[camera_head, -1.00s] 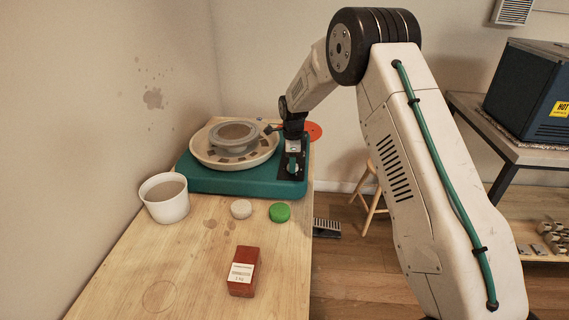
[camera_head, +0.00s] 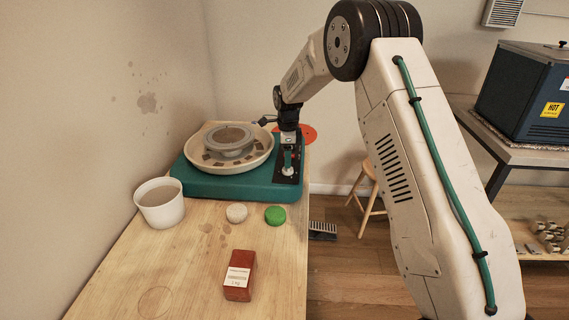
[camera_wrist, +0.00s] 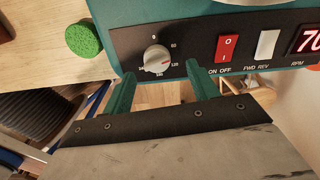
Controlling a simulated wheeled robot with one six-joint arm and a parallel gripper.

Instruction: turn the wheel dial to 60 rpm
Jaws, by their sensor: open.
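The pottery wheel (camera_head: 205,183) has a teal base with a black control panel at its right end. In the wrist view the wheel dial (camera_wrist: 154,57) is a pale round knob; its red mark points right, near the 120 label. The 60 label is at its upper right. A red display (camera_wrist: 311,41) marked RPM shows a number beginning with 7, cut by the frame edge. My gripper (camera_wrist: 160,71) is open, its two green fingers at the lower left and lower right of the dial, apart from it.
A red on/off switch (camera_wrist: 228,48) and a white FWD/REV switch (camera_wrist: 267,44) sit right of the dial. A green sponge (camera_head: 275,215), a pale round piece (camera_head: 236,212), a white bucket (camera_head: 160,204) and a red block (camera_head: 239,275) stand on the table.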

